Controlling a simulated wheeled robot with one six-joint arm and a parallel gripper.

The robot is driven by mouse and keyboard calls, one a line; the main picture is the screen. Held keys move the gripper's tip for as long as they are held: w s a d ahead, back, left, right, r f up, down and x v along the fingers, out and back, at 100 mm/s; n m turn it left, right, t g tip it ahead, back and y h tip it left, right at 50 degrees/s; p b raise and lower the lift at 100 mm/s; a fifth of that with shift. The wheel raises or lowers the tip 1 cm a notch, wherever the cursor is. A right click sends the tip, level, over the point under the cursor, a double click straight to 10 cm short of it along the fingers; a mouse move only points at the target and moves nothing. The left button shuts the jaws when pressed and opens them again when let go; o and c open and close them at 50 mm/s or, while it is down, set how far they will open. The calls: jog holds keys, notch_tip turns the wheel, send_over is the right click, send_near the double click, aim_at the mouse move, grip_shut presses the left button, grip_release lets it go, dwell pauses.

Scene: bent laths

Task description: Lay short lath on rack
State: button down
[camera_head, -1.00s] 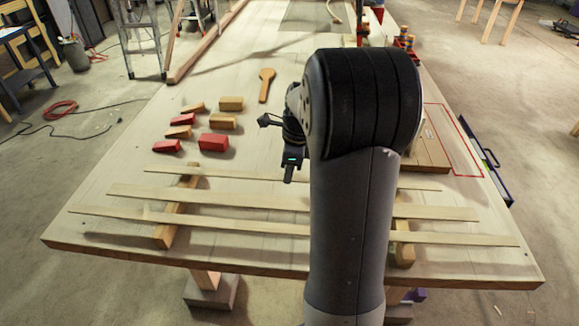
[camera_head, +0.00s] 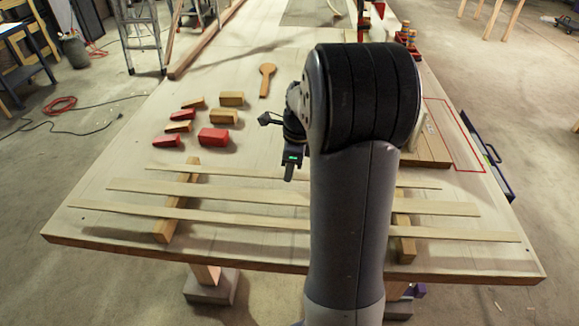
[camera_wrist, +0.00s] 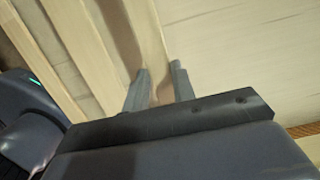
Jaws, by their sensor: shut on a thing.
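The short lath (camera_head: 225,173) is the farthest of three pale laths and runs left to right in the head view. My gripper (camera_head: 289,178) is shut on it near its middle; in the wrist view the fingers (camera_wrist: 160,78) stand on both sides of it. The rack's left wooden bearer (camera_head: 168,224) and right bearer (camera_head: 404,247) lie under the laths. The short lath crosses the left bearer's far end; I cannot tell whether it touches. My arm hides its part right of the gripper and much of the right bearer.
The middle lath (camera_head: 210,196) and the longest lath (camera_head: 190,214) lie across the bearers nearer the front edge. Red block (camera_head: 213,138), several other blocks and a wooden paddle (camera_head: 266,78) lie beyond. A red outline (camera_head: 457,135) marks the table at right.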

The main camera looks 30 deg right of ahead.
jog(key=c, duration=1.1)
grip_release()
jog(key=shift+o, duration=0.9)
jog(key=shift+s+d+r+p, duration=0.1)
jog(key=shift+d+r+p, duration=0.05)
jog(key=shift+r+p, duration=0.8)
jog(key=shift+s+d+r+p, duration=0.1)
jog(key=shift+r+p, duration=0.7)
jog(key=shift+r, duration=0.25)
jog(key=shift+s+d+r+p, duration=0.1)
jog(key=shift+d+r+p, duration=0.05)
jog(key=shift+r+p, duration=0.8)
notch_tip(320, 180, up, 7)
jog(key=p, duration=0.6)
jog(key=shift+f, duration=0.15)
notch_tip(320, 180, down, 7)
jog(key=b, duration=0.6)
jog(key=shift+f, duration=0.1)
